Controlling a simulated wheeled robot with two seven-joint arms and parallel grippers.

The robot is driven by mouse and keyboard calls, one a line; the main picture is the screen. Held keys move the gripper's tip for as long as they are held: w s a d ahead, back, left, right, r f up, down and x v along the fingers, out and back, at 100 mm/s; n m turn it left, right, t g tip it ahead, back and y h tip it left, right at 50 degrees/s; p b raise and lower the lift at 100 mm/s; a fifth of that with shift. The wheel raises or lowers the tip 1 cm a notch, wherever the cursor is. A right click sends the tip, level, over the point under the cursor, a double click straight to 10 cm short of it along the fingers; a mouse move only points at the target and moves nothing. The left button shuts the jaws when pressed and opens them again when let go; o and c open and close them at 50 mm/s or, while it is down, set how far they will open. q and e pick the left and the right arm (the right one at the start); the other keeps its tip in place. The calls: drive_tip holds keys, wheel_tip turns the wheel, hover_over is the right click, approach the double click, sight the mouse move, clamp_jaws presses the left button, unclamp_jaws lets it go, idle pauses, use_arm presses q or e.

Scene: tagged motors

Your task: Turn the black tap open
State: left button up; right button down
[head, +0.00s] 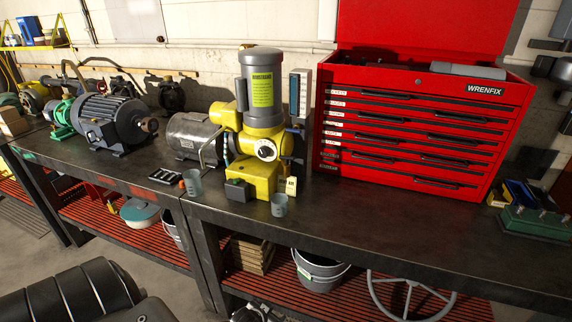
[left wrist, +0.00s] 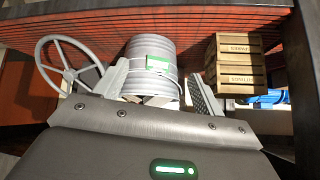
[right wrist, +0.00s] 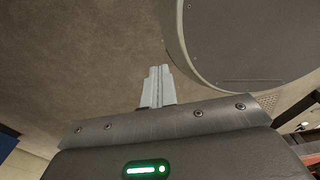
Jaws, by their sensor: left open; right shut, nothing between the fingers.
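The yellow pump (head: 262,148) with a grey upright motor (head: 262,85) stands on the dark workbench, left of the red tool chest. I cannot clearly make out a black tap; small dark parts (head: 297,132) show at the pump's right side, too small to tell. My left gripper (head: 255,313) is low at the bottom edge of the head view, in front of the bench and below its top. In the left wrist view its fingers (left wrist: 158,76) are apart with nothing held, facing the lower shelf. My right gripper (right wrist: 157,88) is shut and empty, outside the head view.
The red tool chest (head: 415,130) fills the bench's right rear. Grey cups (head: 279,205) (head: 192,183) stand near the pump. A dark motor (head: 112,120) is at left. The lower shelf holds a bucket (head: 320,272), a handwheel (head: 410,296) and wooden crates (head: 252,254). The bench's front right is clear.

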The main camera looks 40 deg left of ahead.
sight(286, 161)
use_arm(q)
drive_tip(key=w+a+r+n+t+y+p, duration=0.1)
drive_tip(key=w+a+r+t, duration=0.3)
drive_tip(key=r, duration=1.1)
drive_tip(key=w+a+r+n+t+y+p, duration=0.15)
drive_tip(key=w+a+r, duration=0.35)
drive_tip(key=r, duration=0.9)
drive_tip(key=w+a+r+t+y, duration=0.15)
drive_tip(key=w+r+t, duration=0.35)
drive_tip(key=r, duration=1)
drive_tip(key=shift+g+h, duration=0.5)
drive_tip(key=shift+g, duration=0.15)
drive_tip(key=p+x, duration=0.1)
drive_tip(key=x, duration=0.5)
drive_tip(key=p+x, duration=0.1)
drive_tip(key=x, duration=0.2)
drive_tip(key=shift+w+a+f+p, duration=0.1)
drive_tip(key=shift+a+f+p, duration=0.2)
drive_tip(key=shift+a, duration=0.05)
drive_tip(key=shift+x, duration=0.8)
drive_tip(key=shift+f, duration=0.1)
use_arm(e)
wheel_tip(286, 161, up, 6)
drive_tip(key=w, duration=0.1)
drive_tip(key=shift+w, duration=0.35)
drive_tip(key=shift+r, duration=0.1)
use_arm(q)
drive_tip(key=c, duration=0.9)
